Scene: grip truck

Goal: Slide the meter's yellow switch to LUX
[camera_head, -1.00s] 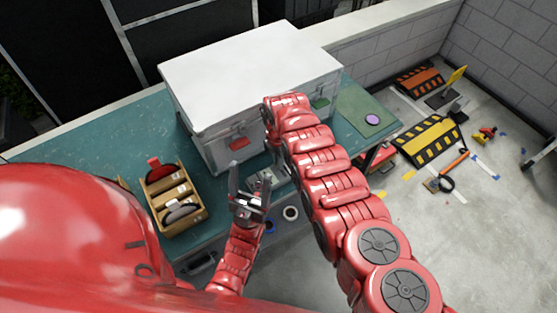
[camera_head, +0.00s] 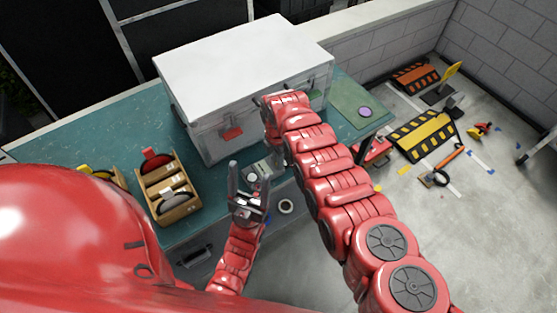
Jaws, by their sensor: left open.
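A small light-grey device that looks like the meter (camera_head: 259,170) lies on the green table's front part, below the big white case. Its yellow switch and the LUX mark are too small to make out. My left gripper (camera_head: 242,172) is open, fingers pointing up the picture, just left of and in front of the device; whether it touches it I cannot tell. My right arm reaches up from the lower right and bends down at the case's front. The right gripper (camera_head: 274,148) shows only in part beside the device, and its jaws are hidden.
A big white case (camera_head: 240,60) fills the table's back. A wooden crate (camera_head: 180,212) stands at left on the green table (camera_head: 95,145). A white-and-dark ring (camera_head: 286,206) shows below the device. A purple disc (camera_head: 364,112) lies at right.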

